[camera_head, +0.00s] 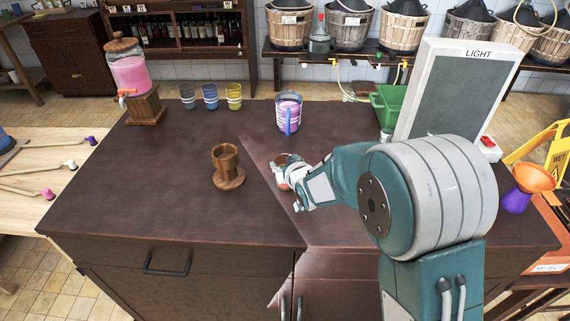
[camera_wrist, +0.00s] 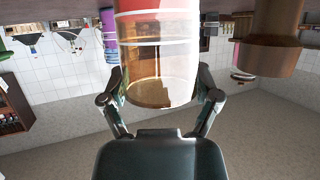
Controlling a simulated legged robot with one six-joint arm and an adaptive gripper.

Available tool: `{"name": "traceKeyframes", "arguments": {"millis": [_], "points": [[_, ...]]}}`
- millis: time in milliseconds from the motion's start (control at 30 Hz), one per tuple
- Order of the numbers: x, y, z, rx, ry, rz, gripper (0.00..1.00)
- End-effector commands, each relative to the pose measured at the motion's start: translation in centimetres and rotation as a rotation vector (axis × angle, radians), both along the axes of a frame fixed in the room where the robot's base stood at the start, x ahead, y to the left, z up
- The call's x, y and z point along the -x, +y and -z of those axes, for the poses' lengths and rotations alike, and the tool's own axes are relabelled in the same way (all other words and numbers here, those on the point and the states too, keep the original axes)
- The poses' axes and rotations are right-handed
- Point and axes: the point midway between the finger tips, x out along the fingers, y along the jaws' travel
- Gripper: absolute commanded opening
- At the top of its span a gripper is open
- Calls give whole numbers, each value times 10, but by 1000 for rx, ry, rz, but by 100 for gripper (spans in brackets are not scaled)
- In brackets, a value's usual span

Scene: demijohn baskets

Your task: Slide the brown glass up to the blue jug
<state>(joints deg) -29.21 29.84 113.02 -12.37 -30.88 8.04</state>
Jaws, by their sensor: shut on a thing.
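The brown glass (camera_wrist: 160,75), amber and see-through with pale bands, is between the two fingers of my gripper (camera_wrist: 160,90), which is shut on it. In the head view the glass (camera_head: 283,160) is partly hidden by my gripper (camera_head: 291,180). It looks upright at the tabletop; whether it touches the top is hard to tell. The blue jug (camera_head: 289,113), with a blue handle and pinkish-purple contents, stands beyond the glass, with a gap between them. In the upside-down wrist view the jug (camera_wrist: 108,35) shows in part, left of the glass.
A wooden cup on a round wooden base (camera_head: 228,178) stands left of my gripper. Three coloured glasses (camera_head: 210,97) and a pink drink dispenser (camera_head: 131,75) stand at the back left. A tall LIGHT panel (camera_head: 455,95) and green bin (camera_head: 389,105) are at the right.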

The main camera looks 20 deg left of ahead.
Motion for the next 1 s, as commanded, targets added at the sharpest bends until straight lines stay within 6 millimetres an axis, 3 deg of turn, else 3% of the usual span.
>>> {"name": "traceKeyframes", "arguments": {"millis": [1000], "points": [[-18,4,3,3,4,1,20]]}}
